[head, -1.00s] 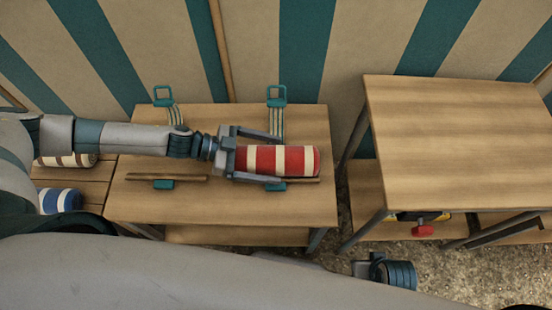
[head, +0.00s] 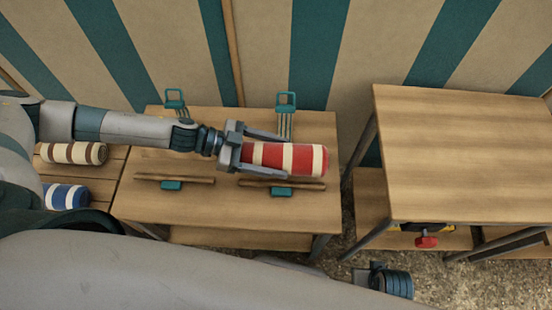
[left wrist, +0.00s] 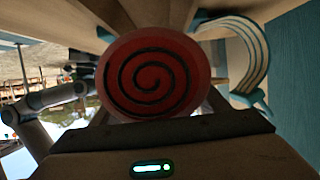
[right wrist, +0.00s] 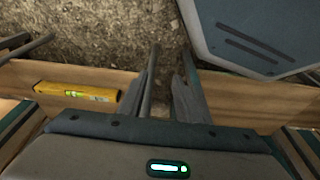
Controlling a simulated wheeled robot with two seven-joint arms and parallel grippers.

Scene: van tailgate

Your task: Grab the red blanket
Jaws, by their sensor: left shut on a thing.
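The red blanket (head: 308,160) is a roll with cream stripes, lying crosswise in the head view over the right part of the low wooden table. My left gripper (head: 285,155) is shut on it from the left, one finger along each side. In the left wrist view the blanket's round end (left wrist: 155,76) shows a dark spiral and hides the fingertips. I cannot tell how high it is above the table. My right gripper (right wrist: 168,58) is open and empty in the right wrist view, over the ground near a wooden shelf.
Two teal strap holders (head: 285,102) stand at the table's back edge, with wooden bars (head: 175,179) nearer the front. Brown-striped (head: 75,153) and blue-striped rolls (head: 66,196) lie at left. A higher, bare wooden table (head: 455,150) stands right. A yellow level (right wrist: 75,92) lies on a shelf.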

